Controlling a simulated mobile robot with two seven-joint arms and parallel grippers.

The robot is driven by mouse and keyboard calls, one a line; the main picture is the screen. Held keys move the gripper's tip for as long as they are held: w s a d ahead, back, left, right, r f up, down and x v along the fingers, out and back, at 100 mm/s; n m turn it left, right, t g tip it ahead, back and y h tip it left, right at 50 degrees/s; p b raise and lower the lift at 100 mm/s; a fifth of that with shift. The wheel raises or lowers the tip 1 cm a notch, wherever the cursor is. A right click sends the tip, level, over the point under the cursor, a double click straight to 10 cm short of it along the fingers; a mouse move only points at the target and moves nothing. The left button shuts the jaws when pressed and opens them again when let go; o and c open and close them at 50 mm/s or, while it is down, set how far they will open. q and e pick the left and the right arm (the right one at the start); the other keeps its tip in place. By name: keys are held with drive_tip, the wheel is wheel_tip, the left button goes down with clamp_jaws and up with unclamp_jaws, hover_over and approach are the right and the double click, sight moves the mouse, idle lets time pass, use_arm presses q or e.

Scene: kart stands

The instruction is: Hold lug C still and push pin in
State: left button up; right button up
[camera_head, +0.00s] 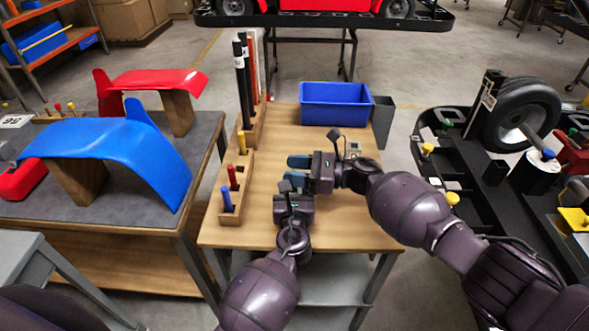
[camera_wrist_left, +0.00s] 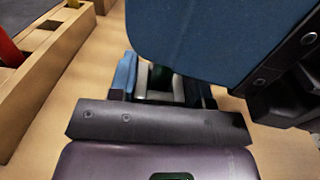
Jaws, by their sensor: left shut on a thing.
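My left gripper (camera_head: 291,184) reaches over the wooden table from the front, just below the right gripper in the head view. In the left wrist view its blue fingertips (camera_wrist_left: 164,84) are shut on a small grey and dark green piece (camera_wrist_left: 160,80), which looks like lug C but is mostly covered. My right gripper (camera_head: 298,161) comes in from the right, its blue fingers pointing left, just beyond the left one. In the left wrist view a large blue finger pad of it (camera_wrist_left: 195,40) hides the space above the piece. I cannot make out the pin or whether the right fingers hold it.
A wooden block (camera_head: 235,205) with red, blue and yellow handled tools stands on the table's left side. A blue bin (camera_head: 336,105) and a grey container (camera_head: 382,122) stand at the back. The table (camera_head: 345,228) is bare near its front.

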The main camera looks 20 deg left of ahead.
use_arm(q)
drive_tip(key=shift+f, duration=0.1)
use_arm(e)
drive_tip(key=shift+d, duration=0.1)
drive_tip(key=w+d, duration=0.2)
drive_tip(key=d, duration=0.9)
drive_tip(key=shift+d, duration=0.35)
use_arm(q)
drive_tip(key=o, duration=1.2)
drive_tip(key=v, duration=1.2)
